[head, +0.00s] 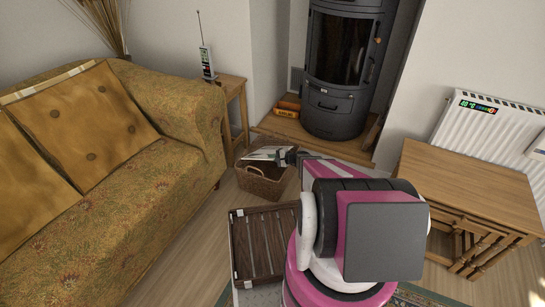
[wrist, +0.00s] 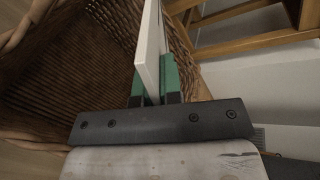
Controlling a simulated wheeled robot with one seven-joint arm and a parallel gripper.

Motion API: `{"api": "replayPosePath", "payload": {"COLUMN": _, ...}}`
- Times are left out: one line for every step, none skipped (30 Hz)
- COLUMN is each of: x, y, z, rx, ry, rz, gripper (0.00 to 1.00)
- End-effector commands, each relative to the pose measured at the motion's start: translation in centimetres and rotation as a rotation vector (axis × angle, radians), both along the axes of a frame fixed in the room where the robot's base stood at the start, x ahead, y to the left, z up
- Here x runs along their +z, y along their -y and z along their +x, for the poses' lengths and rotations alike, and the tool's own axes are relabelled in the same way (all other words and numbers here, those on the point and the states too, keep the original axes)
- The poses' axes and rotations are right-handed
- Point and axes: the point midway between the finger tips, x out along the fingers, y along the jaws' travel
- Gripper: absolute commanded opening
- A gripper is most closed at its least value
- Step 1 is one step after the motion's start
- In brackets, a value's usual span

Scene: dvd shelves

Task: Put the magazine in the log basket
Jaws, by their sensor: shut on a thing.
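My gripper (head: 286,156) is shut on the magazine (head: 265,153), a thin pale slab that reaches out past the fingertips to the left. In the wrist view, the magazine (wrist: 149,48) stands edge-on between the green finger pads of my gripper (wrist: 153,80). The log basket (head: 262,186) is brown wicker and stands on the floor in front of the stove. The magazine overlaps the basket's opening in the head view and hides part of the far rim. In the wrist view, the basket (wrist: 75,60) fills the upper left, with its woven inside showing. I cannot tell how far the magazine is above the rim.
A patterned sofa (head: 150,180) stands left of the basket, and a small side table (head: 232,95) holds a radio behind it. The black stove (head: 338,70) stands behind on a wooden hearth. A slatted wooden piece (head: 262,245) lies in front. A wooden table (head: 465,190) is at right.

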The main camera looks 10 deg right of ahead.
Motion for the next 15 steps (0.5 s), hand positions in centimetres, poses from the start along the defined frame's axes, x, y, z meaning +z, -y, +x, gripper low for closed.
{"api": "replayPosePath", "payload": {"x": -0.06, "y": 0.0, "z": 0.01, "rx": 0.0, "ry": 0.001, "rz": 0.001, "gripper": 0.0}}
{"api": "replayPosePath", "payload": {"x": -0.08, "y": -0.01, "z": 0.0, "rx": 0.0, "ry": 0.001, "rz": 0.001, "gripper": 0.0}}
{"api": "replayPosePath", "payload": {"x": -0.09, "y": 0.0, "z": 0.0, "rx": 0.0, "ry": 0.001, "rz": 0.001, "gripper": 0.0}}
{"api": "replayPosePath", "payload": {"x": -0.1, "y": -0.01, "z": -0.01, "rx": 0.0, "ry": 0.001, "rz": 0.001, "gripper": 0.0}}
{"api": "replayPosePath", "payload": {"x": -0.1, "y": -0.01, "z": -0.01, "rx": 0.0, "ry": 0.001, "rz": 0.001, "gripper": 0.0}}
{"api": "replayPosePath", "payload": {"x": -0.09, "y": -0.01, "z": -0.01, "rx": 0.0, "ry": 0.001, "rz": 0.001, "gripper": 0.0}}
{"api": "replayPosePath", "payload": {"x": -0.08, "y": 0.0, "z": -0.01, "rx": 0.0, "ry": 0.001, "rz": 0.001, "gripper": 0.0}}
{"api": "replayPosePath", "payload": {"x": -0.08, "y": 0.0, "z": -0.01, "rx": 0.0, "ry": 0.001, "rz": 0.001, "gripper": 0.0}}
{"api": "replayPosePath", "payload": {"x": -0.08, "y": 0.0, "z": -0.01, "rx": 0.0, "ry": 0.001, "rz": 0.001, "gripper": 0.0}}
{"api": "replayPosePath", "payload": {"x": -0.09, "y": -0.01, "z": -0.01, "rx": 0.0, "ry": 0.001, "rz": 0.001, "gripper": 0.13}}
{"api": "replayPosePath", "payload": {"x": -0.09, "y": -0.01, "z": -0.01, "rx": 0.0, "ry": 0.001, "rz": 0.001, "gripper": 0.23}}
{"api": "replayPosePath", "payload": {"x": -0.09, "y": -0.01, "z": -0.01, "rx": 0.0, "ry": 0.001, "rz": 0.001, "gripper": 0.35}}
{"api": "replayPosePath", "payload": {"x": -0.09, "y": -0.01, "z": -0.01, "rx": 0.0, "ry": 0.001, "rz": 0.001, "gripper": 0.36}}
{"api": "replayPosePath", "payload": {"x": -0.08, "y": 0.0, "z": -0.01, "rx": 0.0, "ry": 0.001, "rz": 0.001, "gripper": 0.36}}
{"api": "replayPosePath", "payload": {"x": -0.08, "y": 0.0, "z": -0.01, "rx": 0.0, "ry": 0.001, "rz": 0.001, "gripper": 0.36}}
